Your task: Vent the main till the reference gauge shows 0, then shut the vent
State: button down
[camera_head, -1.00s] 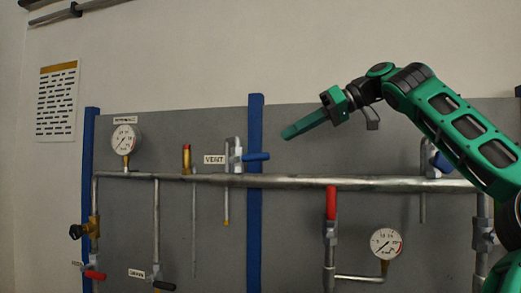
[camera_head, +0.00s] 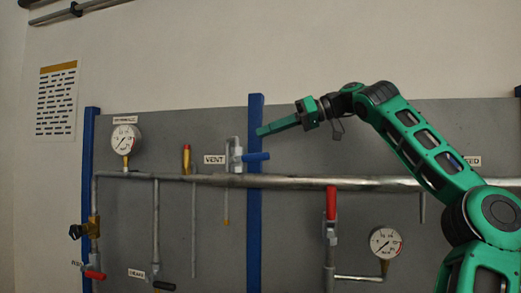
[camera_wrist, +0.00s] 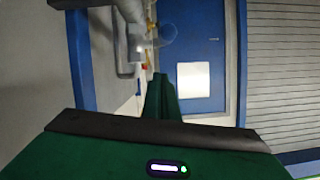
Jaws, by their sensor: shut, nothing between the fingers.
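The vent valve (camera_head: 235,156) stands on the main pipe (camera_head: 300,182), beside a VENT label (camera_head: 214,160). In the wrist view my green fingers (camera_wrist: 160,95) are together.
A red lever (camera_head: 331,202) and a second gauge (camera_head: 386,243) are at lower right. A blue post (camera_head: 255,225) runs behind the main pipe. A brass-and-red fitting (camera_head: 186,158) stands left of the vent. The wrist view shows a blue door (camera_wrist: 200,45) and grey shutter (camera_wrist: 283,80).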

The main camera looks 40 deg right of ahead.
aim_at(267, 155)
jog(key=f, duration=0.1)
jog(key=a+f, duration=0.1)
jog(key=f, duration=0.1)
jog(key=shift+f, duration=0.25)
jog(key=shift+s+f, duration=0.1)
jog(key=shift+f, duration=0.25)
jog(key=shift+f, duration=0.1)
jog(key=shift+s+d+f, duration=0.1)
jog(key=shift+s+f, duration=0.05)
jog(key=shift+f, duration=0.5)
jog(key=shift+s+f, duration=0.1)
jog(key=shift+f, duration=0.55)
notch_tip(267, 155, up, 6)
jog(key=d+f, duration=0.1)
jog(key=v, duration=0.9)
jog(key=shift+s+d+f, duration=0.15)
jog(key=shift+d+f, duration=0.15)
